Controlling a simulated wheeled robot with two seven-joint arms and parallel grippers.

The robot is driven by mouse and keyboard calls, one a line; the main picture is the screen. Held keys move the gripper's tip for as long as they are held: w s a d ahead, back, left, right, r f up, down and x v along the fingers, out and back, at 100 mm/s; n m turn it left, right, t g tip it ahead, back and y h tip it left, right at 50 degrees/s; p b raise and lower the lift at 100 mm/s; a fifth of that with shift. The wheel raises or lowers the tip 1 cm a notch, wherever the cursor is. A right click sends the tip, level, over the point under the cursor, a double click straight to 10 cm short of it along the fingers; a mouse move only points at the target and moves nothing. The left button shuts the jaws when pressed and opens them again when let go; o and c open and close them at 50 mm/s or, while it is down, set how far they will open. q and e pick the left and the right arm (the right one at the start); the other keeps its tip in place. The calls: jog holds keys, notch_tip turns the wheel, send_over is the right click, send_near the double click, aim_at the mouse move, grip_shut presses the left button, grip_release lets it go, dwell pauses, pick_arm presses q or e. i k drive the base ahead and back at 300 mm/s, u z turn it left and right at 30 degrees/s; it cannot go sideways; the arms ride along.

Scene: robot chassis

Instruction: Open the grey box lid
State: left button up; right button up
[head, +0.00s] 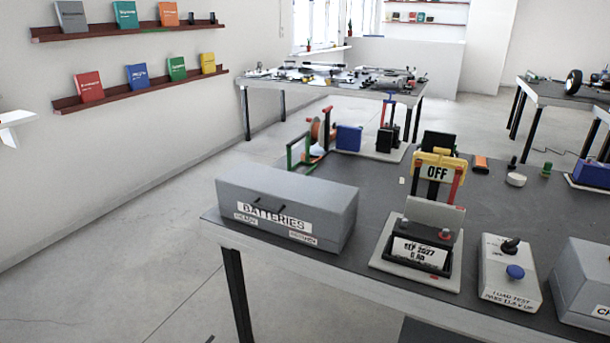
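A long grey box (287,212) labelled "BATTERIES" stands at the near left corner of the dark table. Its grey lid (300,188) lies flat and looks shut, with a small dark handle (268,208) at the front edge above the label. Two smaller labels sit low on its front face. A second grey box (585,285) is cut off at the right edge, and its label is only partly visible. Neither of my grippers can be made out in the head view.
A reel on a green frame (312,145) stands behind.

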aim_at(322, 208)
jog(key=u, duration=0.05)
jog(key=k, duration=0.4)
jog(key=i, duration=0.95)
jog(key=u, duration=0.75)
